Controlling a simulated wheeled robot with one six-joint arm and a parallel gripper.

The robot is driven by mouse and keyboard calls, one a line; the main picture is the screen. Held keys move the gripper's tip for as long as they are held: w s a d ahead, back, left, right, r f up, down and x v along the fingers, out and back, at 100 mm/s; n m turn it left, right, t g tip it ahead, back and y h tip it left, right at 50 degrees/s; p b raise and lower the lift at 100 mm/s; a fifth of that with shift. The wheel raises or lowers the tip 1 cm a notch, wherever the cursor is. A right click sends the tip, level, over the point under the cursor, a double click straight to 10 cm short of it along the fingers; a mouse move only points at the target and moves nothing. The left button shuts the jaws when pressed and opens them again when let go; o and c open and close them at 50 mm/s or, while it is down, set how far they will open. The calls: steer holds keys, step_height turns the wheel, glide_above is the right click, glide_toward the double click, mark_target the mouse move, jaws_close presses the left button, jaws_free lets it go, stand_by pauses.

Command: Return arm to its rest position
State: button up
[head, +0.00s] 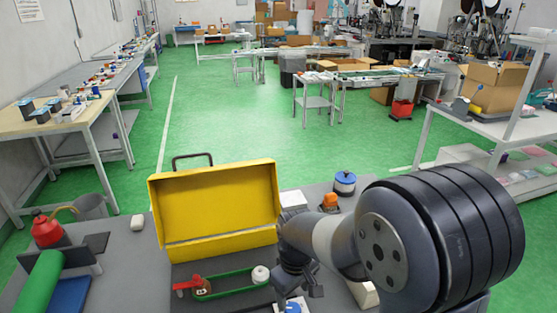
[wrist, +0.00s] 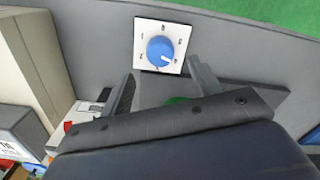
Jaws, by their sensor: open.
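My arm reaches in from the right of the head view, its large grey and black joint (head: 440,235) in front. My gripper (head: 298,290) points down over the grey bench, right of the yellow toolbox (head: 215,205). In the wrist view my gripper (wrist: 160,72) has its two dark fingers apart, with nothing held between them. Beyond the fingertips is a white panel with a blue dial knob (wrist: 160,50). Part of this panel (head: 291,305) shows at the lower edge of the head view. The arm hides part of the bench.
The toolbox lid stands open. A green loop with a red part and a white knob (head: 230,285) lies in front of it. A red oil can (head: 47,230), green roll (head: 38,282) and blue-topped container (head: 344,182) are on the bench. Green floor (head: 250,125) is clear beyond.

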mark_target(293, 308)
step_height(293, 308, up, 4)
step_height(293, 308, down, 10)
steer(key=shift+r, duration=0.1)
steer(key=m+p, duration=0.1)
steer(key=m, duration=0.4)
steer(key=shift+p, duration=0.3)
steer(key=m+p, duration=0.2)
steer(key=m, duration=0.3)
steer(key=shift+m, duration=0.4)
step_height(293, 308, up, 10)
steer(key=shift+r, duration=0.15)
steer(key=shift+b, duration=0.3)
